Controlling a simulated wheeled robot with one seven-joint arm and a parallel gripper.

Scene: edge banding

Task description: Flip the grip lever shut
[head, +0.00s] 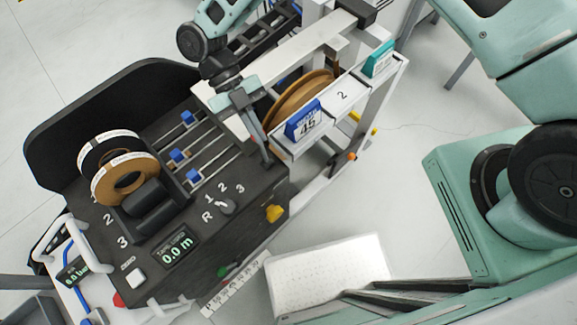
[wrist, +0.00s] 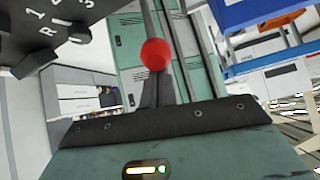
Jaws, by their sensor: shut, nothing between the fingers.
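A red ball knob (wrist: 155,54), which appears to belong to the grip lever, shows in the wrist view on a thin rod. It lies in line with the dark fingers of my gripper (wrist: 157,88); I cannot tell whether they touch. In the head view my gripper (head: 265,157) reaches down over the right edge of the machine's dark panel (head: 240,172), beside the brown reel. Its fingers are together and hold nothing. The lever is not clearly seen in the head view, and its position is hard to tell.
A brown tape reel (head: 300,96) sits in the white frame, with a blue tag (head: 303,120) and a teal tag (head: 379,59) on it. Blue sliders (head: 180,155), a dial (head: 225,206) and a yellow knob (head: 274,213) are nearby. A white box (head: 328,272) lies below.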

